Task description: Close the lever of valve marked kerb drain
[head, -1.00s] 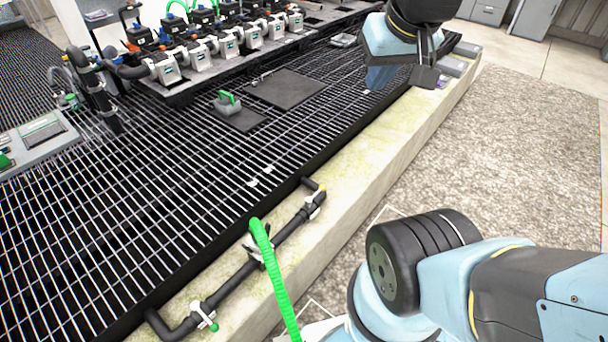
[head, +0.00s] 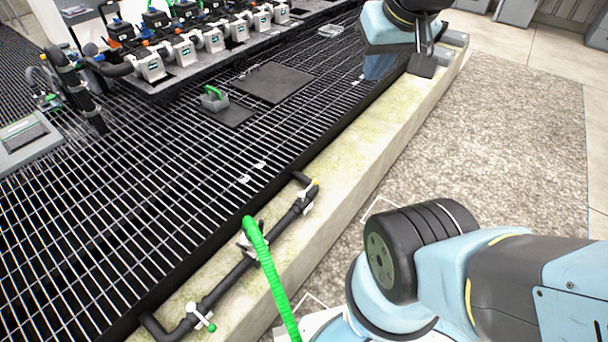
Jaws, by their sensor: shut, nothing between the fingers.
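A black pipe (head: 232,281) runs along the pale concrete kerb, with white-handled valves on it. One valve with a green-tipped lever (head: 202,318) is at its near end. A second valve (head: 249,243) is mid-pipe, partly hidden by a green hose. A third valve with a white lever (head: 306,195) is near the far, yellow-tipped end. No "kerb drain" marking is readable, so I cannot tell which valve carries it. My gripper (head: 422,64) is at the top right, above the kerb's far part, well away from these valves. It is shut and empty.
The green hose (head: 268,268) crosses the pipe. A row of white-fronted units (head: 205,52) stands on a rack at the back left. A grey block with a green handle (head: 213,98) sits on the metal grating (head: 120,200). The gravel mat (head: 500,130) at right is clear.

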